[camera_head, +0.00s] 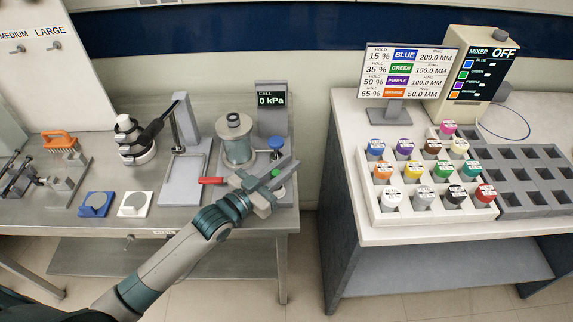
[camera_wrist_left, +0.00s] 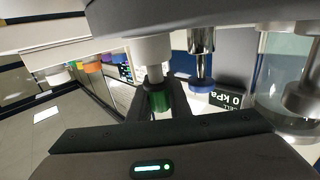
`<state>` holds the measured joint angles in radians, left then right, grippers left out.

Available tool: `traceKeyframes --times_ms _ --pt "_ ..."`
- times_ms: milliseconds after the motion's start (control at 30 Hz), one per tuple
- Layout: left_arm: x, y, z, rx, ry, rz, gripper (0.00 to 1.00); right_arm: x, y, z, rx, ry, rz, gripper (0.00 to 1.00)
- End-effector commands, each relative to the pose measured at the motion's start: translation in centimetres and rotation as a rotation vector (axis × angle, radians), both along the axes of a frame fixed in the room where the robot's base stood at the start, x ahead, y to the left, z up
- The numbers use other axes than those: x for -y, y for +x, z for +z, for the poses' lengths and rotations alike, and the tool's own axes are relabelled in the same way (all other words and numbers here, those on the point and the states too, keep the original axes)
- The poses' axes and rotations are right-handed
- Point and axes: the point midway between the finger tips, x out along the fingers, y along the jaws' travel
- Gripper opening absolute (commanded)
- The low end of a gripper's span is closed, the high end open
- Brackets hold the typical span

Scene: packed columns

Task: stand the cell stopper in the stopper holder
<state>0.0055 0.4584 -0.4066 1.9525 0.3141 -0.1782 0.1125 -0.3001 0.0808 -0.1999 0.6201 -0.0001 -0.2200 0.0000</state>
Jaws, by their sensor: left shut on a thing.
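My left gripper (camera_head: 275,176) is shut beside the metal cell (camera_head: 238,150) at the right end of the steel bench. A green piece (camera_head: 275,172), which looks like part of the cell stopper, shows between its fingers. In the left wrist view the green piece (camera_wrist_left: 160,99) sits between the dark fingers, with a pale cylinder (camera_wrist_left: 150,55) in line with it. The arm and fingers cover much of the bench there. I cannot make out the stopper holder with certainty. My right gripper is not in view.
A blue knob (camera_head: 276,143) and the 0 kPa display (camera_head: 271,98) stand close behind the gripper. A red handle (camera_head: 211,180) is just left of it. A metal stand (camera_head: 186,122) is further left. A gap separates the white table (camera_head: 400,236) on the right.

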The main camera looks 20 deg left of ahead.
Motion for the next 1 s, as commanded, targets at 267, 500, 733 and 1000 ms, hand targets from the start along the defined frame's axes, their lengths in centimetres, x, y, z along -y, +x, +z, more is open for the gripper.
traceKeyframes --times_ms 267,500,733,1000 --pt "0.0 0.0 -0.5 0.000 0.000 0.000 0.27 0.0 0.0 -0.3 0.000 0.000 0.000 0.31" --pt "0.0 0.0 -0.6 -0.003 0.001 0.000 0.39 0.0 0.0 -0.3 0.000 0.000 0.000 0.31" --pt "-0.1 -0.3 -0.8 -0.005 0.001 0.000 0.39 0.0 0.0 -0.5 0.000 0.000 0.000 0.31" --pt "-1.4 -2.6 -0.9 -0.003 0.002 0.000 0.39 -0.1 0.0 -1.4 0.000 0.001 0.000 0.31"
